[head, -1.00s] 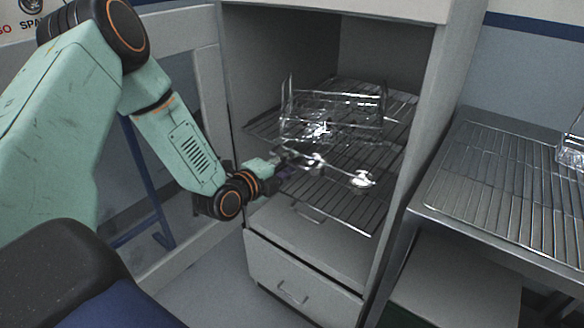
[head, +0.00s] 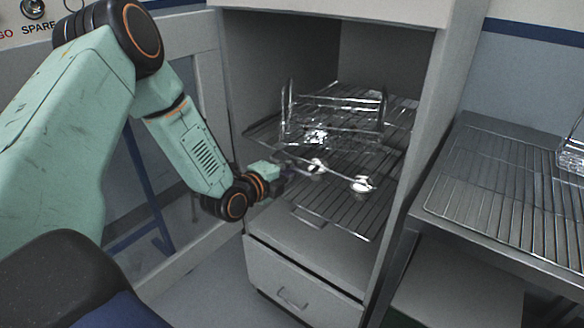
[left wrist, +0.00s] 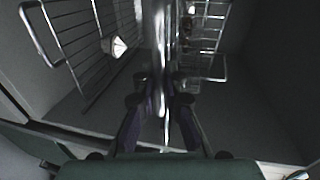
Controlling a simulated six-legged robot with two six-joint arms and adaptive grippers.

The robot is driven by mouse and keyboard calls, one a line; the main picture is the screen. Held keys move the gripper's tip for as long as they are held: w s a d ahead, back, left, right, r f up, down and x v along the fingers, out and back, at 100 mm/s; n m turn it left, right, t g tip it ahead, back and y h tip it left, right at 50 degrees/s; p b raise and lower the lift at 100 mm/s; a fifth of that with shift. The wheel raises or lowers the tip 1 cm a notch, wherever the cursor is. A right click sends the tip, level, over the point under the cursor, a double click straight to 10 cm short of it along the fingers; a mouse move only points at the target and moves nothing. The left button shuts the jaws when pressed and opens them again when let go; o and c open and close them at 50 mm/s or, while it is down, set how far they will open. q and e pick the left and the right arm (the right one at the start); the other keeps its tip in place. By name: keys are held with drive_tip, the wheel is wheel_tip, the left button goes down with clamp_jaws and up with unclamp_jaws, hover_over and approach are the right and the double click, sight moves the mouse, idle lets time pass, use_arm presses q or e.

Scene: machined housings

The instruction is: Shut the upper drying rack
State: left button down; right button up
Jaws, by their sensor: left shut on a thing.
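The upper drying rack (head: 345,104) is a wire shelf inside the open grey cabinet, with a raised wire frame around it. A shiny bar with two bright round fittings (head: 362,184) lies in front of it. My left gripper (head: 291,174) reaches in from the left at this bar. In the left wrist view, the fingers (left wrist: 160,100) are closed around a bright metal bar (left wrist: 162,60) running between them. I cannot tell clearly which rack the bar belongs to. My right gripper is not in view.
The cabinet's right wall (head: 415,130) stands close to the racks. A metal bench with a wire grid (head: 510,190) is on the right.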

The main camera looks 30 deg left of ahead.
sight(307, 154)
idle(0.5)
use_arm(q)
drive_tip(key=b+x, duration=0.1)
drive_tip(key=x, duration=0.1)
drive_tip(key=r+b+x, duration=0.1)
drive_tip(key=x, duration=0.2)
drive_tip(key=b+x, duration=0.1)
drive_tip(key=x, duration=0.2)
drive_tip(key=shift+w+r, duration=0.25)
drive_tip(key=shift+w, duration=0.2)
drive_tip(key=shift+r, duration=0.15)
drive_tip(key=c, duration=1.4)
unclamp_jaws()
drive_tip(key=v, duration=1.2)
drive_tip(key=shift+d, duration=0.1)
